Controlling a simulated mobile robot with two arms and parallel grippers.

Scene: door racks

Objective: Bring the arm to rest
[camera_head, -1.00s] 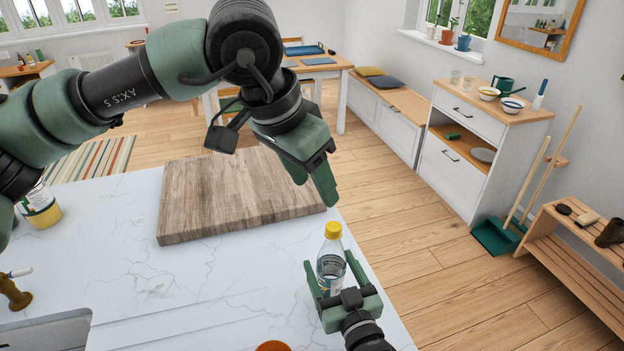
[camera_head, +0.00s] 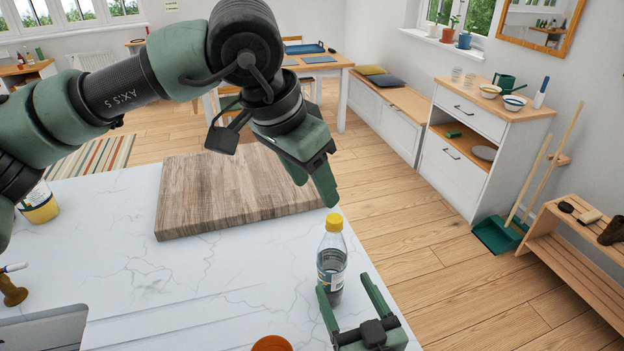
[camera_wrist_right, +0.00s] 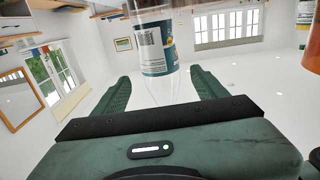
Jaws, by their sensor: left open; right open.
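My right gripper (camera_head: 348,300) is open near the front right edge of the white marble counter (camera_head: 230,275). A clear bottle (camera_head: 332,262) with a yellow cap stands upright on the counter just beyond its fingertips. In the right wrist view the bottle (camera_wrist_right: 154,50) shows its label ahead of the two spread fingers (camera_wrist_right: 158,88), with the jaws empty. My left gripper (camera_head: 312,182) is open and empty, held in the air over the right end of the wooden board, with its fingers pointing down to the right.
A thick wooden board (camera_head: 220,195) lies on the counter. An orange cup (camera_head: 272,343) stands at the front, a yellow-labelled tub (camera_head: 38,204) at the left, and part of a laptop (camera_head: 45,330) shows at the lower left. The middle of the counter is clear.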

